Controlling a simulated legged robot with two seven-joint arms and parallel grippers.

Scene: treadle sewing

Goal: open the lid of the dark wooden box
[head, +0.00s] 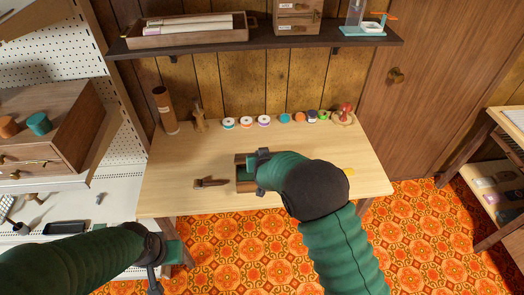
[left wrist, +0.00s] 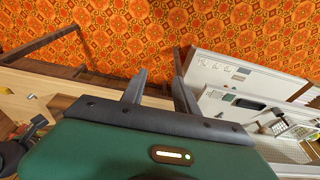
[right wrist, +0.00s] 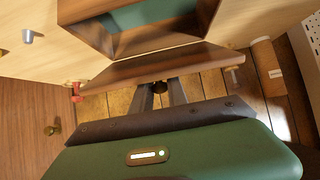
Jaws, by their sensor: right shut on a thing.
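The dark wooden box (head: 240,186) stands on the pale wooden table, left of my right forearm. In the right wrist view its rim (right wrist: 85,32) and green lining show, so it is open. Its lid (right wrist: 200,62) is swung up, seen as a dark board beside the opening. My right gripper (right wrist: 160,90) is shut on the lid's small dark knob; in the head view this gripper (head: 254,160) is above the box, its arm hiding the box's right part. My left gripper (left wrist: 158,72) is open and empty, in front of the table's front-left edge.
A small dark wooden tool (head: 208,182) lies left of the box. Several thread spools (head: 263,121), a brown cylinder (head: 165,110) and a red mushroom-shaped thing (head: 345,112) line the table's back. A shelf (head: 230,44) hangs above.

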